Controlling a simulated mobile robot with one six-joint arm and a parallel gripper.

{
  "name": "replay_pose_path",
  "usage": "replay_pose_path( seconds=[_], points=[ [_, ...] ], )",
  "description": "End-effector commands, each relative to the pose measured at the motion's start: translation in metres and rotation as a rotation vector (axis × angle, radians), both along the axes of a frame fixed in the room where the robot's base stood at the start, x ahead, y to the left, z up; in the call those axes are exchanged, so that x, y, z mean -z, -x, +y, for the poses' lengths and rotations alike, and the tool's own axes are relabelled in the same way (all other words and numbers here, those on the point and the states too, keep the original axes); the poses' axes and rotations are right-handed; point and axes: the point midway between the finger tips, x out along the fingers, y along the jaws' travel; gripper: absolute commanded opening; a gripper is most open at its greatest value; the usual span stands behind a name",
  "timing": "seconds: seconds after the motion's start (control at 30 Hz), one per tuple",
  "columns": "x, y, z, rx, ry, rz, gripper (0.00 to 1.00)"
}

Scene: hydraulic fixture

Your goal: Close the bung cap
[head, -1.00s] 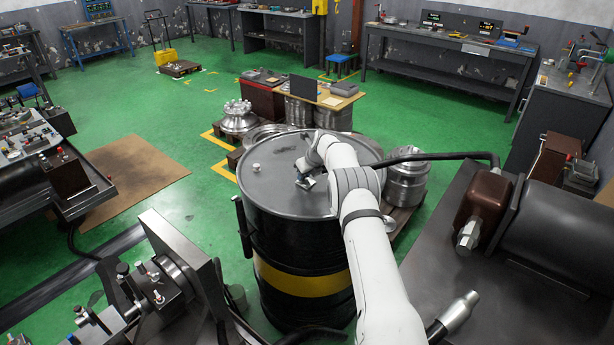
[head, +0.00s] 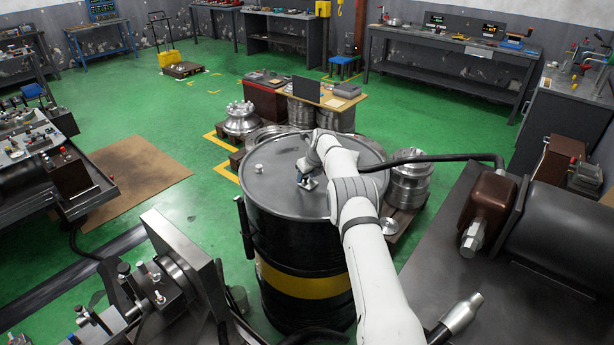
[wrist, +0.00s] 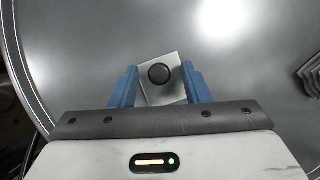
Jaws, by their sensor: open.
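The black drum (head: 300,240) with a yellow band stands upright, its grey round lid (head: 275,190) facing up. A small square metal plate with a dark round centre, apparently the bung cap (wrist: 172,92), sits on the lid between my fingers in the wrist view. It also shows as a small pale square (head: 309,184) in the head view. My gripper (wrist: 160,80) is open, with one blue finger on each side of the plate. I cannot tell whether either finger touches it. My wrist partly hides the lid in the head view.
A small round silver fitting (head: 259,168) stands on the lid's left part. A black hose (head: 430,158) runs behind my arm. Machinery flanks the drum left (head: 170,275) and right (head: 560,225). Metal parts stand behind the drum.

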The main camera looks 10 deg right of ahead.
Motion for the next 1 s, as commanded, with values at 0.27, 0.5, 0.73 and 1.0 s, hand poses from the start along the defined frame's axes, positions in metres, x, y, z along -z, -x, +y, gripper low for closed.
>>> replay_pose_path(
  seconds=[0.27,0.5,0.73,1.0],
  points=[
    [-0.021,0.008,-0.005,0.001,0.001,-0.003,0.43],
    [-0.050,0.020,-0.012,0.000,0.000,-0.002,0.43],
    [-0.068,0.027,-0.016,0.000,0.000,-0.001,0.43],
    [-0.070,0.028,-0.017,0.000,0.000,0.000,0.43]
  ],
)
